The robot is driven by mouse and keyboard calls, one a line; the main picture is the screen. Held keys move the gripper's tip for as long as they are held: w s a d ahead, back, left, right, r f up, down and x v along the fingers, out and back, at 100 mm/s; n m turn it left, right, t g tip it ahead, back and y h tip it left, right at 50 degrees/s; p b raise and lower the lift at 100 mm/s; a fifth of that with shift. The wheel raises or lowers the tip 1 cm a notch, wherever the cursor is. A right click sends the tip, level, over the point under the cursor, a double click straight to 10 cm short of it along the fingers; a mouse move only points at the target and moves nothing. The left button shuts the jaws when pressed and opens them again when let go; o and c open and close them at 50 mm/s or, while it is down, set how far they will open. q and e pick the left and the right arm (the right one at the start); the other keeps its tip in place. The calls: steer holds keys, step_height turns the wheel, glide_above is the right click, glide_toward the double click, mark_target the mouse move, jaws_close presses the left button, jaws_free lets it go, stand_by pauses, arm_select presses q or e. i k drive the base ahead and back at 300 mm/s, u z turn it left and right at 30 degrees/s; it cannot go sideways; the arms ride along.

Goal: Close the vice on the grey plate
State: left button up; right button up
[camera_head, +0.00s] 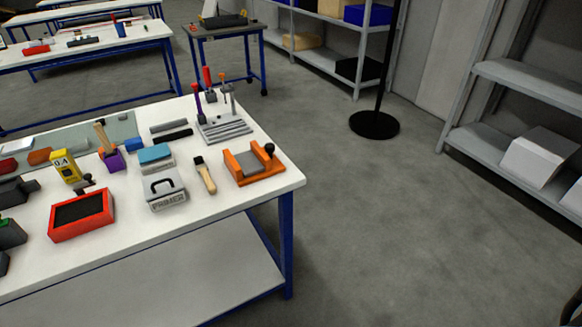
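The orange vice (260,178) sits at the right end of the white workbench (225,205), near its front right corner. It has an upright orange jaw on each side and a black round knob (269,148) at its right end. The grey plate (243,162) lies flat in the vice between the jaws. At this size I cannot tell whether the jaws touch the plate. Neither of my grippers can be made out in the head view.
A brush (205,176) and a grey box marked PRIMER (165,192) stand left of the vice. A grey rack with upright tools (224,128) is behind it. A red-framed tray (82,214) lies further left. Open floor (390,220) lies right of the bench.

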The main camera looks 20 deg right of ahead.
mark_target(270, 148)
steer(key=z, duration=1.15)
steer(key=i, duration=0.85)
steer(key=u, duration=0.65)
steer(key=i, duration=0.55)
steer(key=u, duration=0.6)
